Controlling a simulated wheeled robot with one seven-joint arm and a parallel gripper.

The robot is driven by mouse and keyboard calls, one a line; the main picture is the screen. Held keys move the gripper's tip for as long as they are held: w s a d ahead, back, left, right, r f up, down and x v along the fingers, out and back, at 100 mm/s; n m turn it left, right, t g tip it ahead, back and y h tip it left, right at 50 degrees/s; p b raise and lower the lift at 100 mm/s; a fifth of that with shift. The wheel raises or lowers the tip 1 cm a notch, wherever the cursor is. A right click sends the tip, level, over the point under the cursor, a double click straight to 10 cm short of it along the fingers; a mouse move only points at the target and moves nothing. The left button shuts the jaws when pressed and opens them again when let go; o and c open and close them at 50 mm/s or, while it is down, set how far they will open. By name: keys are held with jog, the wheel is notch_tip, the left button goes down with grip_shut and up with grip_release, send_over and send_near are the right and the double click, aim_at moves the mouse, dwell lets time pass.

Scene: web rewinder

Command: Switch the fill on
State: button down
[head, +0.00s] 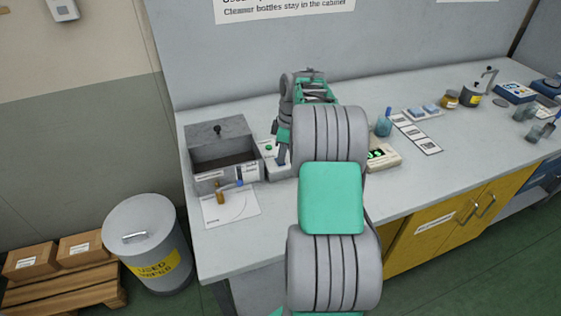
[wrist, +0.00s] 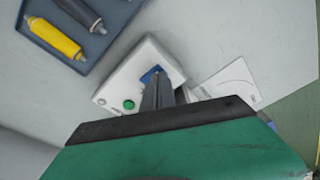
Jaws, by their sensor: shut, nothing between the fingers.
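A small white control box (wrist: 114,92) sits on the bench, with a round green button (wrist: 129,104) and a blue switch (wrist: 151,74) on its top. The box also shows in the head view (head: 270,170), partly hidden by my arm, with its green button (head: 268,147) visible. My gripper (wrist: 157,82) is shut and empty, its fingertips at the blue switch and covering part of it. I cannot tell whether they touch it. In the head view my gripper (head: 281,158) points down over the box. Which way the switch is set is unclear.
A grey open-topped box (head: 220,166) stands left of the control box, with a white sheet (head: 231,208) in front. A tray (wrist: 103,48) holds yellow and dark tubes.

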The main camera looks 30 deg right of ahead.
jog(key=shift+f+b, duration=0.3)
jog(key=shift+f, duration=0.15)
jog(key=shift+r, duration=0.1)
notch_tip(320, 180, up, 7)
jog(key=p, duration=0.5)
dwell(0.4)
